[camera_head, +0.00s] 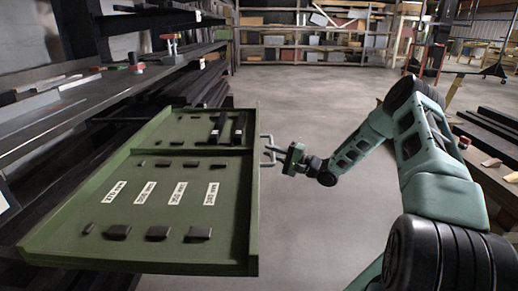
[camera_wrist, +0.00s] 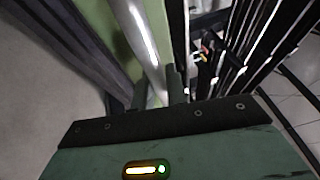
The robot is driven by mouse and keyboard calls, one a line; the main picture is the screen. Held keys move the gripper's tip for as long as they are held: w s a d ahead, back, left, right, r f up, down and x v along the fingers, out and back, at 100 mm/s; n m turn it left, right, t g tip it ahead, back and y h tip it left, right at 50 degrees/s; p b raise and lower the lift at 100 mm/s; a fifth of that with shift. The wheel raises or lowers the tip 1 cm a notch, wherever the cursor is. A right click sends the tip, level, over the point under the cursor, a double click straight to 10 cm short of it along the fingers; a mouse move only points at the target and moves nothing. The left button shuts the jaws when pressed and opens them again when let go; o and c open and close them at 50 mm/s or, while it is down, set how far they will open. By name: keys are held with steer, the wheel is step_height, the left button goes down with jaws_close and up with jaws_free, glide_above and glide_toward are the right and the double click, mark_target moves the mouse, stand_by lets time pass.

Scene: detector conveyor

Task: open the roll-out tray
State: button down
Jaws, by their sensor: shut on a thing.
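The green roll-out tray (camera_head: 150,215) stands out from the dark shelving at left in the head view, with its floor and contents in plain sight. A metal bar handle (camera_head: 268,143) sits on its right-hand side. My gripper (camera_head: 277,153) reaches the handle from the right and is shut on it. In the wrist view the bright handle bar (camera_wrist: 142,40) runs up from between the two dark fingers of my gripper (camera_wrist: 160,90). The green tray front (camera_wrist: 97,30) shows beside it. The exact contact at the fingertips is small and partly hidden.
The tray holds dark blocks (camera_head: 157,233), white labels (camera_head: 145,192) and two long dark bars (camera_head: 217,128). A workbench (camera_head: 60,115) with tools lies above it at left. Open concrete floor (camera_head: 310,100) lies right of the tray. Another bench (camera_head: 490,140) stands at far right.

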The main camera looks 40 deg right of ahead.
steer(key=shift+s+d, duration=0.35)
steer(key=shift+d, duration=0.1)
steer(key=c, duration=1.4)
jaws_free()
steer(key=p+v, duration=0.3)
steer(key=v, duration=1.4)
steer(key=shift+s+d, duration=0.15)
